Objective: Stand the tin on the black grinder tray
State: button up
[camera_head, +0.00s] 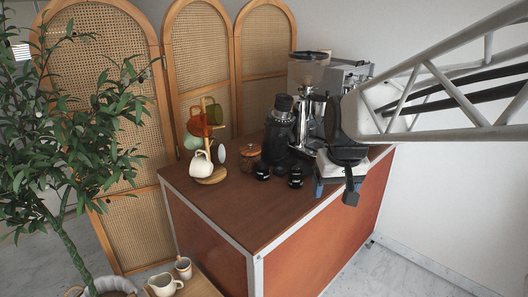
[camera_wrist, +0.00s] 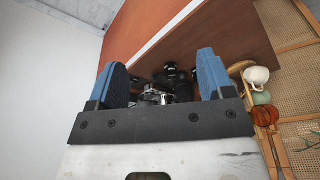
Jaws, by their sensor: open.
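My gripper (camera_wrist: 163,75) is open, its two blue fingers wide apart with nothing held between them. In the head view my gripper (camera_head: 333,188) hangs at the cart's right edge, in front of the grinder. The grinder (camera_head: 312,95) stands at the back right of the cart, with a smoky hopper and silver body. Its black tray is mostly hidden behind dark items and my gripper. I cannot make out the tin for certain; a round brown lidded container (camera_head: 250,158) stands left of the dark bottle. In the wrist view, shiny metal parts (camera_wrist: 152,96) show beyond the fingers.
A tall black bottle (camera_head: 280,130) and small black cylinders (camera_head: 295,177) stand close to the grinder. A mug tree (camera_head: 209,165) with several mugs stands at the left. The brown cart top (camera_head: 243,212) is clear at the front. A coffee machine (camera_head: 350,75) is behind.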

jog(key=w+a, duration=0.3)
jog(key=w, duration=0.9)
jog(key=n+y, duration=0.1)
jog(key=n, duration=0.2)
send_over(262, 171)
jog(key=w+d, duration=0.1)
jog(key=w, duration=0.1)
notch_tip(262, 171, down, 17)
jog(key=shift+s+f, duration=0.15)
jog(key=shift+x, duration=1.3)
jog(key=shift+x, duration=2.6)
jog(key=shift+s+a, duration=0.1)
jog(key=shift+s, duration=0.05)
